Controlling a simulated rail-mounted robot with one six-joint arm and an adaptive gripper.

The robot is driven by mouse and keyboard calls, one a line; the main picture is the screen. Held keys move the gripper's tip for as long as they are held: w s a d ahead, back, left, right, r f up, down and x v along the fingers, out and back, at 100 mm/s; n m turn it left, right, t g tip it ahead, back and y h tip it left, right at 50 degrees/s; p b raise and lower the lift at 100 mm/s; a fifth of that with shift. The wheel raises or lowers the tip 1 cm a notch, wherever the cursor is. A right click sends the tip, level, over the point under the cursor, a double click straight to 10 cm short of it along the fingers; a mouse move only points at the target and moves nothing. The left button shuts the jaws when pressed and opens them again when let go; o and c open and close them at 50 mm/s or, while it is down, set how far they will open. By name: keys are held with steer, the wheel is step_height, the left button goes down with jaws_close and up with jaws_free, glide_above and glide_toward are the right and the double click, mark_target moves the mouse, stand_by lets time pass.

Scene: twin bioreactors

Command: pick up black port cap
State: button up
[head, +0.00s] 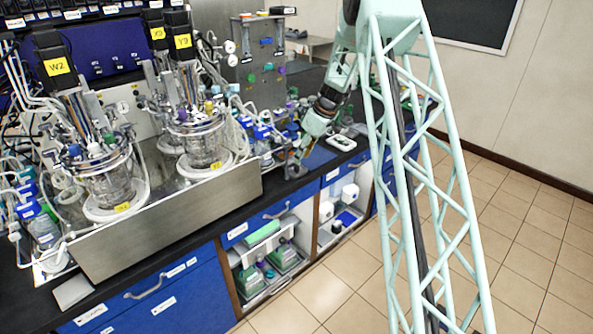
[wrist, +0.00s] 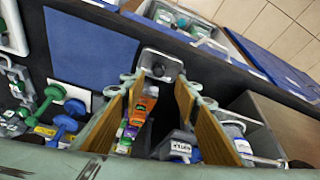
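My gripper (wrist: 160,84) is open, with its two tan-padded fingers spread apart in the wrist view. Just past the fingertips, a small dark round piece (wrist: 158,69) sits on a grey square holder (wrist: 174,61); it looks like the black port cap, but it is too small to be sure. No object is visibly gripped between the pads. In the head view, my gripper (head: 296,163) is low over the dark bench near its front edge, right of the steel reactor tray. The cap cannot be made out in the head view.
A blue mat (wrist: 90,45) lies beside the holder. Green and blue dumbbell-shaped pieces (wrist: 66,125) stand to the left. Bottles and a grey bin (wrist: 262,118) show around the fingers. Twin glass reactors (head: 203,142) stand in the steel tray (head: 180,212) at left.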

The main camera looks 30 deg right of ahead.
mark_target(296, 166)
steer(key=shift+x, duration=0.8)
steer(key=shift+x, duration=2.6)
steer(key=shift+w+d, duration=0.1)
steer(key=shift+w, duration=0.05)
steer(key=shift+c, duration=0.4)
steer(key=c, duration=0.7)
